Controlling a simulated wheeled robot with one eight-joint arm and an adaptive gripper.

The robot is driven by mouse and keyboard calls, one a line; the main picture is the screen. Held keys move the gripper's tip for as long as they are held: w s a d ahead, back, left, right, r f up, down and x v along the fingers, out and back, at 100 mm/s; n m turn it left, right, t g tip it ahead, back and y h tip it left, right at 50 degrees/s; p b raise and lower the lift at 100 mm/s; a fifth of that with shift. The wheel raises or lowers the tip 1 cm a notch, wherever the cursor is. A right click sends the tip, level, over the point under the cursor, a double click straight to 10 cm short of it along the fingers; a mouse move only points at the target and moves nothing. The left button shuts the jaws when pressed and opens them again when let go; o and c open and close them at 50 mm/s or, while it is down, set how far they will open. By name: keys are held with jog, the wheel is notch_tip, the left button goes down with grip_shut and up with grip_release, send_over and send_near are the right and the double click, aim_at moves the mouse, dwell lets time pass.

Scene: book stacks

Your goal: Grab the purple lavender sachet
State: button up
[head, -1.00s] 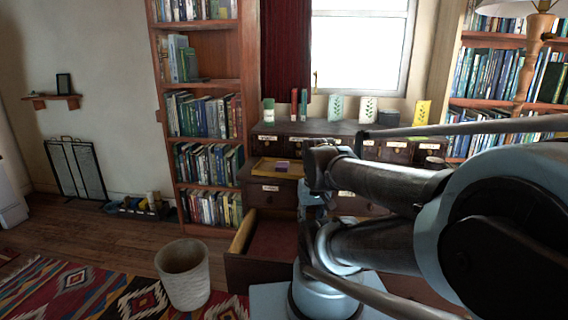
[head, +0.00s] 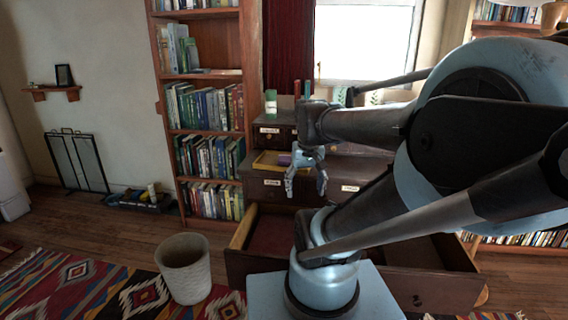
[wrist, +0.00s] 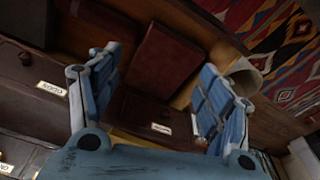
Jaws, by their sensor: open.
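The purple lavender sachet (head: 284,160) is small in the head view. It lies at the right part of a yellow tray (head: 264,166) on the dark cabinet, partly hidden behind my gripper. My gripper (head: 306,188) is open and empty, pointing down in front of the cabinet, to the right of and lower in the picture than the sachet. In the wrist view my gripper (wrist: 157,98) has its two blue fingers spread wide with nothing held between them. I cannot make out the sachet in the wrist view.
Below the tray, an open drawer (head: 238,262) juts out from the cabinet; another open drawer (head: 425,285) is at the right. A pale waste bin (head: 185,272) stands on the floor at left. A bookshelf (head: 246,90) rises beside the cabinet.

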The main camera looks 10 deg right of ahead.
jog(key=w+r, duration=0.7)
jog(key=w, duration=0.2)
notch_tip(320, 180, up, 3)
jog(key=m+g, duration=0.2)
jog(key=m, duration=0.1)
send_over(285, 157)
notch_tip(285, 157, down, 10)
jog(key=shift+d+f, duration=0.1)
jog(key=shift+f, duration=0.15)
jog(key=shift+s+a+f, duration=0.1)
jog(key=shift+a+f, duration=0.05)
jog(key=shift+f, duration=1.35)
jog(key=shift+s+a+f, duration=0.1)
jog(key=shift+f, duration=1.4)
jog(key=shift+c, duration=0.3)
jog(key=c, duration=1)
